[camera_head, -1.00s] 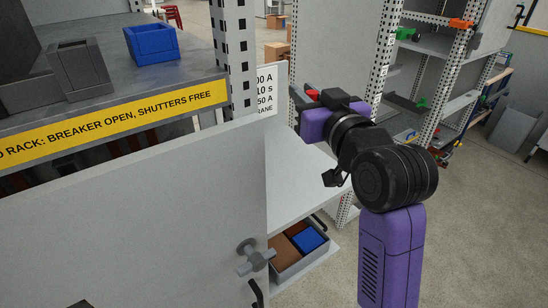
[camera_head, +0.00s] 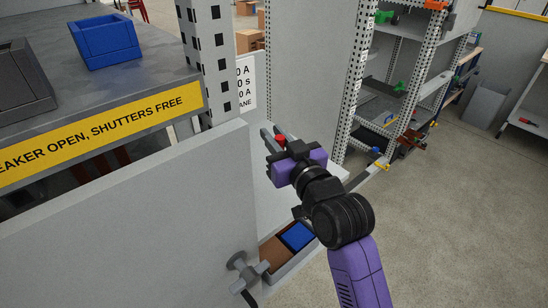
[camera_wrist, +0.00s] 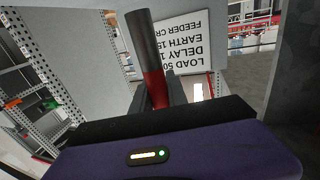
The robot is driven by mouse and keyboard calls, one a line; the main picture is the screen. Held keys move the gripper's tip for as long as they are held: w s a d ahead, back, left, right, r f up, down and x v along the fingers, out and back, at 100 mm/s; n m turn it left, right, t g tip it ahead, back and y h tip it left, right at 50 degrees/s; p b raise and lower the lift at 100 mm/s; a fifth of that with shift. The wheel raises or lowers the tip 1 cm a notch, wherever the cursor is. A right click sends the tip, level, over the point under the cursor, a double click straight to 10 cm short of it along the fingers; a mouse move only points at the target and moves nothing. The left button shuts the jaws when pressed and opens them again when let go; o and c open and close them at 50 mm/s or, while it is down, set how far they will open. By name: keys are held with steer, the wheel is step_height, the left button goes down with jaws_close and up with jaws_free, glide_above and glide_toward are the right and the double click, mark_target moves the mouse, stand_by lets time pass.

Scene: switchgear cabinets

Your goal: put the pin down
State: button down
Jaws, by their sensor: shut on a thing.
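The pin shows in the wrist view as a dark grey rod (camera_wrist: 143,42) with a red lower part, slightly tilted in the picture. My gripper (camera_wrist: 157,92) is shut around its red part. In the head view my gripper (camera_head: 272,135) is above the pale surface behind the cabinet door, and a red bit of the pin (camera_head: 281,140) shows between the fingers. The rest of the pin is hard to make out there. The pin is off any surface as far as I can see.
A grey cabinet door (camera_head: 130,215) with a handle (camera_head: 247,270) stands in front at left. A blue bin (camera_head: 105,42) and a dark grey bin (camera_head: 22,75) sit on the rack top. An open drawer (camera_head: 285,262) lies below my arm. Open floor is at right.

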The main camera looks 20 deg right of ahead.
steer(key=shift+f, duration=3.1)
steer(key=shift+f, duration=0.1)
steer(key=c, duration=1.3)
jaws_free()
steer(key=shift+s, duration=0.1)
steer(key=s, duration=0.3)
steer(key=s+b, duration=0.1)
steer(key=s, duration=0.6)
steer(key=shift+s+d, duration=0.1)
steer(key=shift+d, duration=0.25)
steer(key=shift+s+b, duration=0.3)
steer(key=shift+s, duration=0.5)
